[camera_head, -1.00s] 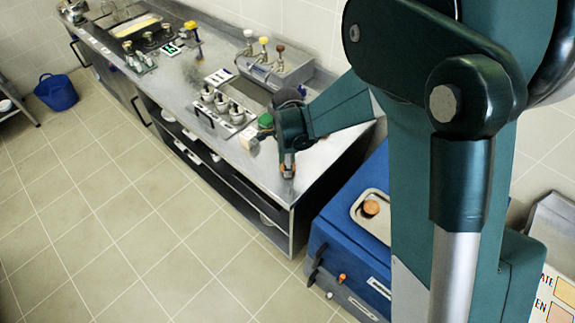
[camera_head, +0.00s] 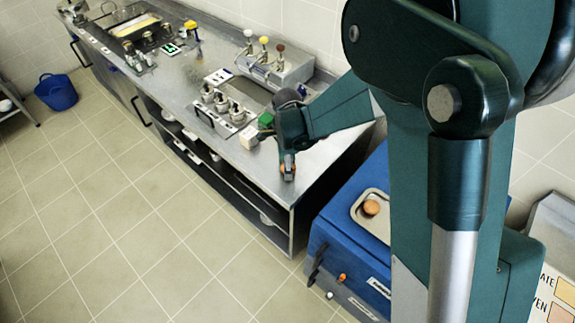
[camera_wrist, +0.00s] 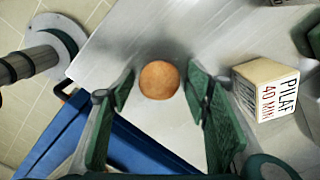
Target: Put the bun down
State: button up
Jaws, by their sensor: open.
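A round brown bun (camera_wrist: 159,80) rests on the steel counter (camera_wrist: 150,30) in the wrist view, between my gripper's two green fingers. My gripper (camera_wrist: 161,92) is open, with a gap on both sides of the bun. In the head view my gripper (camera_head: 288,158) points down at the counter's near right end, and the bun (camera_head: 287,169) shows in part beneath it.
A pilaf timer block (camera_wrist: 266,88) stands right of the fingers. Another bun (camera_head: 371,207) lies on a tray (camera_head: 359,219) on the blue box (camera_head: 340,238). Cups and pump dispensers (camera_head: 264,50) stand further along the counter. The counter's front edge is close.

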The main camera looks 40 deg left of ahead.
jog(key=shift+r, duration=0.1)
notch_tip(320, 180, up, 12)
jog(key=shift+p, duration=0.35)
dwell(0.4)
dwell(0.5)
